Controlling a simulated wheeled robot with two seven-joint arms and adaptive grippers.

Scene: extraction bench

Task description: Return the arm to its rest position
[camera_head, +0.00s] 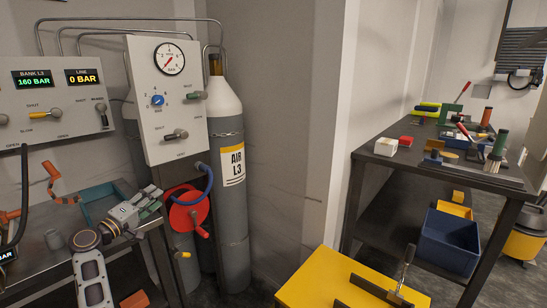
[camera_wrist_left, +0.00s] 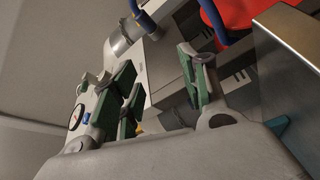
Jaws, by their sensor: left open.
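My left arm comes in from the lower left of the head view. Its gripper (camera_head: 150,201) hangs over the right end of the grey bench, in front of the regulator panel and next to the teal tray. In the left wrist view the green-padded fingers (camera_wrist_left: 162,88) stand apart, with nothing between them. The wrist picture is tilted. My right arm and gripper are not in view.
The regulator panel (camera_head: 166,112) and grey AIR L3 cylinder (camera_head: 231,215) stand just beyond the gripper. A red hose reel (camera_head: 188,211) hangs close by. The teal tray (camera_head: 97,203) lies beside it. A yellow surface (camera_head: 330,285) stands at front right.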

